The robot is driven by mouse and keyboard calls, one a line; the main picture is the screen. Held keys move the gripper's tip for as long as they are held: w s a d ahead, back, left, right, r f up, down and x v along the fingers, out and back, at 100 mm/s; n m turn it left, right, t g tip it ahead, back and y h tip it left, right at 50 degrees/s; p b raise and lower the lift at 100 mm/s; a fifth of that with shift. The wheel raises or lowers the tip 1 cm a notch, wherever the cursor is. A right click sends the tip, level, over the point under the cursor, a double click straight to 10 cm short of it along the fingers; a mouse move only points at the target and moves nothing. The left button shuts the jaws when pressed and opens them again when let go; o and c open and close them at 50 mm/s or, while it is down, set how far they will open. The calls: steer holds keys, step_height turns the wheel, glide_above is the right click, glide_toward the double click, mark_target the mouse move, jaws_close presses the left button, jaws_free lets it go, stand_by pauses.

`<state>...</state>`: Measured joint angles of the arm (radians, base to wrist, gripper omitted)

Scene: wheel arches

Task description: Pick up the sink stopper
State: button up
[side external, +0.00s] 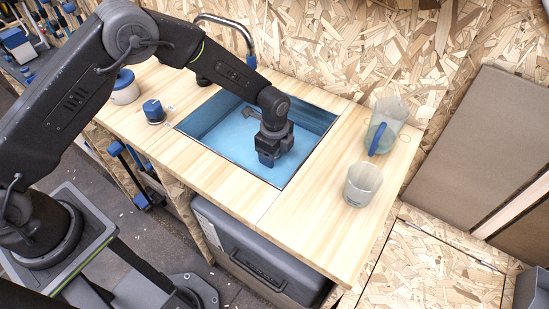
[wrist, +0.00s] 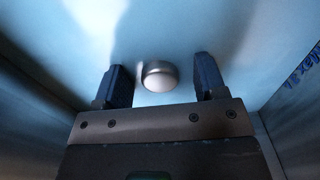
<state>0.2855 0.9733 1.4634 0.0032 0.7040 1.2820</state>
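The sink stopper (wrist: 160,76) is a small round silvery piece on the light blue sink floor in the wrist view. My gripper (wrist: 163,84) is open, with one blue finger on each side of the stopper and a visible gap to both. I cannot tell how high the fingertips are above the floor. In the side external view my gripper (side external: 267,160) points down inside the blue sink (side external: 221,134). The stopper is hidden behind the gripper there.
The sink walls surround my gripper. A faucet (side external: 228,22) arches at the back. A clear pitcher with a blue handle (side external: 386,125) and a translucent cup (side external: 362,185) stand on the wooden counter (side external: 310,225) at right. A blue-topped jar (side external: 153,111) stands left of the sink.

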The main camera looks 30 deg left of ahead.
mark_target(267, 171)
steer(key=c, duration=1)
steer(key=shift+r, duration=0.1)
steer(key=shift+r, duration=0.6)
steer(key=s, duration=0.3)
steer(key=shift+s, duration=0.25)
steer(key=shift+s+r, duration=0.2)
steer(key=shift+r, duration=0.4)
step_height(267, 171, up, 12)
steer(key=shift+r, duration=0.25)
